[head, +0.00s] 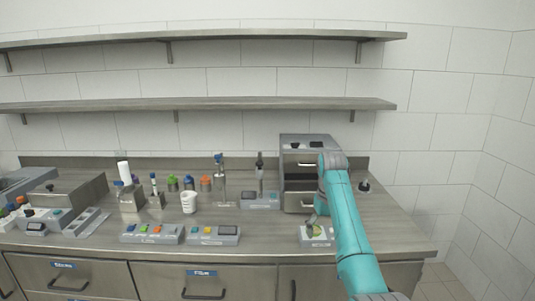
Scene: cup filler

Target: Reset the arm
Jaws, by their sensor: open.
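My arm, teal with grey joints, rises from the lower right of the head view and bends down over the counter (270,243). My gripper (312,231) is small and dark in this view. It points down just above or beside a small grey device (325,240) with a pale round top near the counter's front edge. I cannot tell whether it touches the device. No held object is visible in it. The arm partly hides the grey drawer unit (300,165) behind it.
A white cup (188,202) stands left of the middle. Button panels (152,233) and (214,235) lie near the front edge. Small colored-cap bottles, a stand (220,185) and a black-topped device (260,199) stand behind. Two empty shelves (230,103) run along the wall.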

